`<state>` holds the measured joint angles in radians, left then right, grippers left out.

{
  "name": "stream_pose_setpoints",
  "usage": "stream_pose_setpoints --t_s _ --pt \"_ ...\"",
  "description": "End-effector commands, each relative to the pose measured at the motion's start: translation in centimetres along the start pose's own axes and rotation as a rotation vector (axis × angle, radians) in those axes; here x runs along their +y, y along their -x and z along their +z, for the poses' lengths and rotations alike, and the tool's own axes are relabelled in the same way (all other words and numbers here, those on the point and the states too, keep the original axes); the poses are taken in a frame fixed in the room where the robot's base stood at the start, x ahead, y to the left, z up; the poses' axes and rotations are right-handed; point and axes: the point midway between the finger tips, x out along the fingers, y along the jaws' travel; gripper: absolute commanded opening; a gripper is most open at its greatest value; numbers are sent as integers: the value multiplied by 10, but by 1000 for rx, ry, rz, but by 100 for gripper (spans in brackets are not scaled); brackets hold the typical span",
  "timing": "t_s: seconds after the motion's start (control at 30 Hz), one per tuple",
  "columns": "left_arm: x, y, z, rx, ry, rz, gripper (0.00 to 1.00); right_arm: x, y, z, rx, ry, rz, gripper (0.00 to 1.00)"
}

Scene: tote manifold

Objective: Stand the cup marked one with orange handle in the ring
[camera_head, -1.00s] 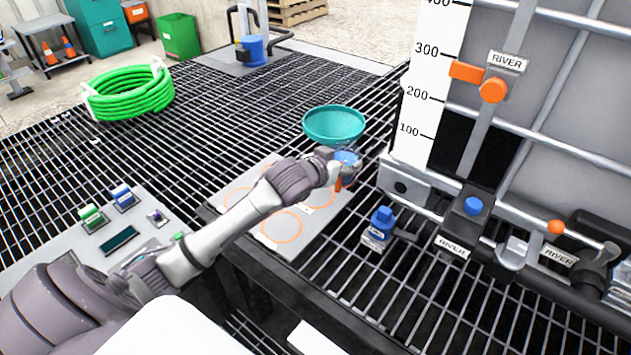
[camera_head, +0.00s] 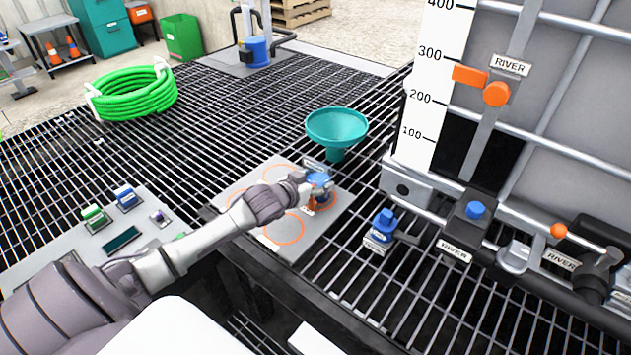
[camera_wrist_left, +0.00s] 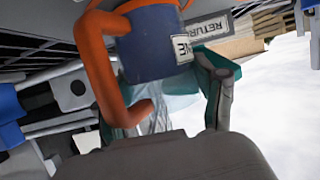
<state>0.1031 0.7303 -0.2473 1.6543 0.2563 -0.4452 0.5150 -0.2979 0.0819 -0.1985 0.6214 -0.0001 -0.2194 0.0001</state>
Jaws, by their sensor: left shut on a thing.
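The blue cup (camera_head: 319,181) with the orange handle (camera_head: 311,203) is at my left gripper (camera_head: 312,190) in the head view. My left gripper is shut on it, over the right part of the grey plate. In the left wrist view the cup (camera_wrist_left: 150,45) fills the top middle, with its orange handle (camera_wrist_left: 97,70) at left and a white label ending in "NE". An orange ring (camera_head: 333,199) on the plate shows partly around the cup. Whether the cup's base touches the plate is hidden. My right gripper is not in view.
The grey plate (camera_head: 325,225) bears several orange rings, including a clear front one (camera_head: 284,228). A teal funnel (camera_head: 337,126) stands just behind it. A blue-topped valve (camera_head: 382,228) is at right, near the big tank's frame. A green hose coil (camera_head: 133,92) lies at back left.

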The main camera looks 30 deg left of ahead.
Motion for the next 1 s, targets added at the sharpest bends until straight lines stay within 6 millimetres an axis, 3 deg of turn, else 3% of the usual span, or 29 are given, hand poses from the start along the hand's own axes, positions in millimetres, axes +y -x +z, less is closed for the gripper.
stream_pose_setpoints --t_s 0.13,0.17,0.3,0.7,0.87,1.0 --pt "0 -1 2 2 1 0 24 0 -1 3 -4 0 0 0" --pt "0 -1 2 0 0 0 73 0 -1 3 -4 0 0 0" --pt "0 -1 2 -1 0 0 95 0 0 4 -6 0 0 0" --pt "0 1 -1 0 0 1 95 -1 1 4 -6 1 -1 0" --pt "1 23 1 -2 -1 2 95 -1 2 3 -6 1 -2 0" --pt "0 52 2 -4 0 1 95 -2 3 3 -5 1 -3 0"
